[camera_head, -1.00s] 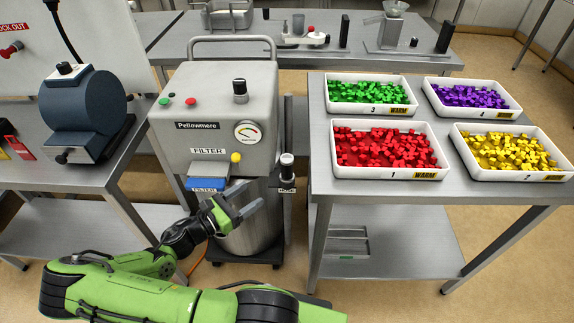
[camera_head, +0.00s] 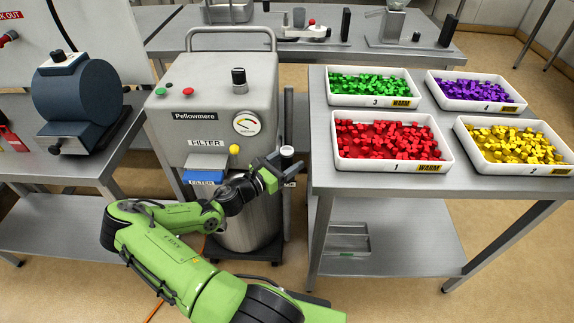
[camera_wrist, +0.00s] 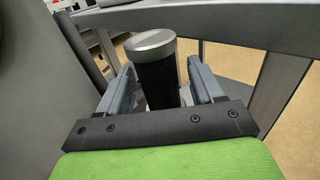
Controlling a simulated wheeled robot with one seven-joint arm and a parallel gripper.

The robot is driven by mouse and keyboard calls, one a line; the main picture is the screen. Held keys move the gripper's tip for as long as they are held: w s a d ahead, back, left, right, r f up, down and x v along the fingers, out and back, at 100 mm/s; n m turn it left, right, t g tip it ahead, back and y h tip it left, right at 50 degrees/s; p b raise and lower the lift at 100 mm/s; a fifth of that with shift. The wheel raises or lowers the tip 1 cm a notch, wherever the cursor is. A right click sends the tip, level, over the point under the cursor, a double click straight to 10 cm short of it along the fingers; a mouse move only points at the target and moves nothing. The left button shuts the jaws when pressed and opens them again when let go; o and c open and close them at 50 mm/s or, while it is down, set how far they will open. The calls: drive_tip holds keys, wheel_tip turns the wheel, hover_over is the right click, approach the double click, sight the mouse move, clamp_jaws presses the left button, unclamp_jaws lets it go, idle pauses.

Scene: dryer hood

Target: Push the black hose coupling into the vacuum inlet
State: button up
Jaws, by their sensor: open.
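The black hose coupling (camera_wrist: 158,84) is an upright black cylinder with a grey cap, standing between my fingers in the wrist view. In the head view mainly its pale top (camera_head: 287,151) shows, at the right side of the grey Pellowmere vacuum unit (camera_head: 207,115). My gripper (camera_head: 283,166) is open, one finger on each side of the coupling; gaps to the fingers seem to remain. The coupling's lower part is hidden behind my gripper. I cannot make out the vacuum inlet in either view.
A steel table (camera_head: 318,170) with several trays of coloured cubes stands close to the right of my gripper. A blue filter drawer (camera_head: 204,177) and yellow knob (camera_head: 234,150) are on the unit's front. A dark blue drum machine (camera_head: 82,105) stands on the left bench.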

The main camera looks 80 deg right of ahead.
drive_tip(key=shift+r, duration=0.1)
drive_tip(key=c, duration=1.2)
wheel_tip(320, 180, up, 10)
drive_tip(key=p, duration=0.4)
